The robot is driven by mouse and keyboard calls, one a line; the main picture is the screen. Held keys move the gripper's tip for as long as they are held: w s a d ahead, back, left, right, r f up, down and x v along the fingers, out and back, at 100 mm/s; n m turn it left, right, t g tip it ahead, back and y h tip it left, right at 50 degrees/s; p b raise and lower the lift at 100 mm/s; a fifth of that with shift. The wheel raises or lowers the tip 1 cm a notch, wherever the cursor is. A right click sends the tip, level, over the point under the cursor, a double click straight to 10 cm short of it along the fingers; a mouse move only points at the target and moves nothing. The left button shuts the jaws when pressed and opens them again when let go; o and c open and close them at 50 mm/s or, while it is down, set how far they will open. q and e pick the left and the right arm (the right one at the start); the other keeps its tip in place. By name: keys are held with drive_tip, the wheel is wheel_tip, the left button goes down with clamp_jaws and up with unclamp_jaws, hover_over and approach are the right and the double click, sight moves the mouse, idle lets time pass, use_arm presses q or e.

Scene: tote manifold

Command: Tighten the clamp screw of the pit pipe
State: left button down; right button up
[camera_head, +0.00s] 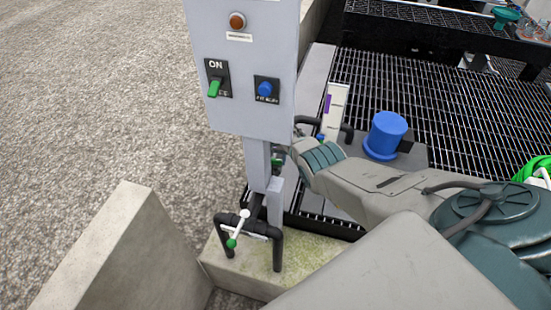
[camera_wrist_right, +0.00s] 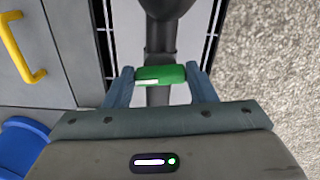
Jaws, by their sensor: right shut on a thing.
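My right gripper (camera_head: 284,158) reaches in from the right, behind the lower edge of the grey control box. In the right wrist view its two blue-grey fingers close on the ends of a green handle (camera_wrist_right: 160,75) with a white mark, which looks like the clamp screw's grip. The handle lies crosswise in front of a dark vertical pipe (camera_wrist_right: 168,30). In the head view only a small green bit shows at the fingertips; the box post and my gripper hide the rest. My left gripper is not in view.
The control box (camera_head: 250,105) has a green switch (camera_head: 215,87) and a blue button (camera_head: 265,89). Below stands a black pipe (camera_head: 277,250) with a green-tipped white lever (camera_head: 238,230). A blue cap (camera_head: 386,135) is beyond my wrist. A concrete wall (camera_head: 125,255) is left; gravel lies beyond.

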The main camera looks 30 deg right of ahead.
sight(276, 161)
drive_tip(key=shift+w+m, duration=0.1)
drive_tip(key=shift+m, duration=0.8)
drive_tip(key=o, duration=1)
drive_tip(key=shift+r+p, duration=0.4)
drive_tip(key=shift+r, duration=0.15)
drive_tip(key=shift+r+p, duration=1.05)
drive_tip(key=shift+r, duration=3.8)
